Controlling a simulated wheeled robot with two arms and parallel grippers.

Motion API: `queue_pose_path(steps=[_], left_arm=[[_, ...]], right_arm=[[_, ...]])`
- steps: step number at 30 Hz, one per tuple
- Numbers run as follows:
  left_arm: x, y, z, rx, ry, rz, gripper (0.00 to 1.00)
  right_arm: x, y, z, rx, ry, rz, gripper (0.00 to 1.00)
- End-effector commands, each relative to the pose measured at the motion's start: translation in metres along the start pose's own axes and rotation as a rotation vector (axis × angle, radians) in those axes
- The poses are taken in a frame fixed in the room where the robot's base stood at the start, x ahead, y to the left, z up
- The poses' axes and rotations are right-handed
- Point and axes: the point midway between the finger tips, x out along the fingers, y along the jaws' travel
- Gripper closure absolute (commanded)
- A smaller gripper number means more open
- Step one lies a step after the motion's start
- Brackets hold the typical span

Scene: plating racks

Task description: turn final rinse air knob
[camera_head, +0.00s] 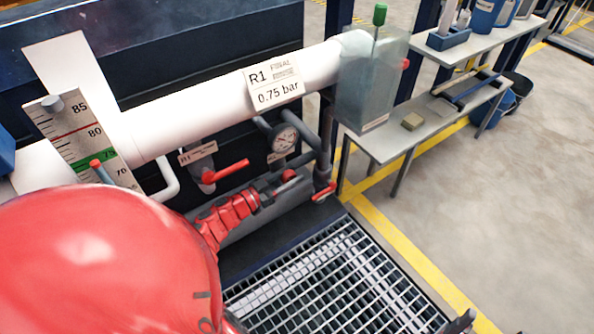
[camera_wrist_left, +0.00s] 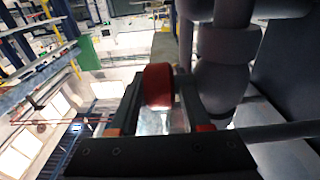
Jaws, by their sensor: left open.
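A red round knob (camera_head: 290,176) sits on the pipework below the dial gauge (camera_head: 284,138) and the R1 final rinse sign (camera_head: 273,88), which reads 0.75 bar. My left gripper (camera_head: 272,187), on the red arm, reaches up to the knob from the lower left. In the left wrist view, the red knob (camera_wrist_left: 158,86) stands between the two open fingers of my gripper (camera_wrist_left: 160,105). Whether a finger touches it I cannot tell. A dark piece with a red spot at the bottom right edge seems to be my right gripper (camera_head: 460,321); its fingers are mostly cut off.
A red lever (camera_head: 226,171) is left of the knob and a red valve handle (camera_head: 324,191) right of it. The white pipe (camera_head: 210,105) runs above. A metal grating (camera_head: 325,280) lies below. A bench (camera_head: 385,145) stands at right, with open floor beyond.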

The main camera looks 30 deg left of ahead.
Motion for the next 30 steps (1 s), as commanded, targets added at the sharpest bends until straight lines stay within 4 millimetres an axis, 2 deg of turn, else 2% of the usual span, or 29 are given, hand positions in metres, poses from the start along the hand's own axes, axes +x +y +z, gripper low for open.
queue_pose_path(steps=[1, 9, 15, 21, 30], left_arm=[[-0.013, 0.0, -0.002, -0.001, -0.005, -0.001, 0.53], [-0.086, -0.001, -0.002, 0.0, -0.005, -0.005, 0.53], [-0.127, -0.001, 0.0, 0.0, -0.003, -0.004, 0.53], [-0.146, -0.001, 0.0, 0.001, -0.001, -0.001, 0.53], [-0.149, 0.0, 0.0, 0.001, 0.001, 0.001, 0.53]], right_arm=[[0.007, 0.0, -0.001, 0.0, 0.0, 0.0, 0.2], [0.022, 0.001, -0.004, 0.0, 0.0, 0.0, 0.2], [0.026, 0.001, -0.004, 0.0, 0.0, 0.0, 0.2], [0.027, 0.001, -0.005, 0.0, 0.0, 0.0, 0.2], [0.027, 0.001, -0.004, 0.0, 0.0, 0.0, 0.2]])
